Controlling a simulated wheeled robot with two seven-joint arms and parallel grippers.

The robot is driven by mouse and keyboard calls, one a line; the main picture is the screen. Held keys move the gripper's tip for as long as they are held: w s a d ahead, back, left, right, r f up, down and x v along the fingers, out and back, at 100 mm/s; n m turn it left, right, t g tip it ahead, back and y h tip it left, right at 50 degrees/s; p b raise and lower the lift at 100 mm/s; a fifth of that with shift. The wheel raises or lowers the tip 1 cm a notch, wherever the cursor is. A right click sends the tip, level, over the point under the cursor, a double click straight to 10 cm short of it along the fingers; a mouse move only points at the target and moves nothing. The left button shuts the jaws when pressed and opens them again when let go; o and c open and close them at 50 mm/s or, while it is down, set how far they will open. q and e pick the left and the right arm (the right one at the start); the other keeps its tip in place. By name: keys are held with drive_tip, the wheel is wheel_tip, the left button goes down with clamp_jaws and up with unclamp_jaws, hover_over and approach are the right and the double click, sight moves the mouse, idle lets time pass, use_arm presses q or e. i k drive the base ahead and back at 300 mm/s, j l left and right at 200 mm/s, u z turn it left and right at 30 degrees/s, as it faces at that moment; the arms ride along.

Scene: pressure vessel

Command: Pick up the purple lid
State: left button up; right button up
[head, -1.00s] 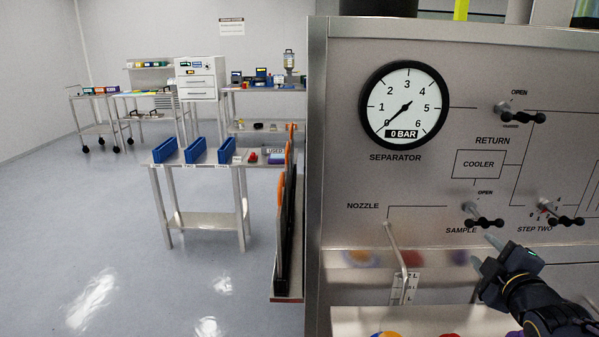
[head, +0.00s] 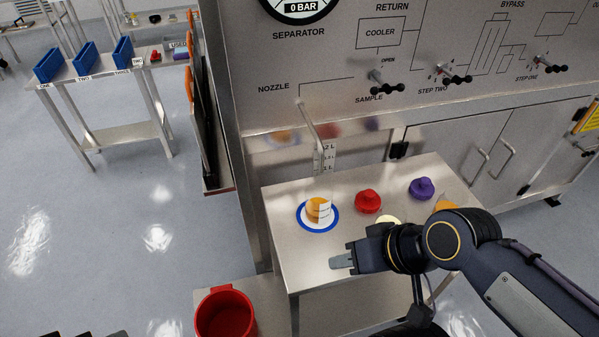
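The purple lid (head: 422,188) lies knob up on the steel table (head: 290,248) below the panel, toward its back right. My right gripper (head: 343,261) is over the table's front part, pointing left, to the left of and nearer than the purple lid. It is apart from the lid. I see its fingers from above and cannot tell whether they are open. Nothing visible is held in it.
A red lid (head: 368,201) sits left of the purple one. A blue-rimmed white disc with an orange-and-white item (head: 318,213) is farther left. My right arm partly hides a pale yellow thing (head: 388,221) and an orange thing (head: 445,205). A red bucket (head: 224,314) stands lower left.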

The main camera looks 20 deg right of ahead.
sight(422, 188)
drive_tip(key=z, duration=1.6)
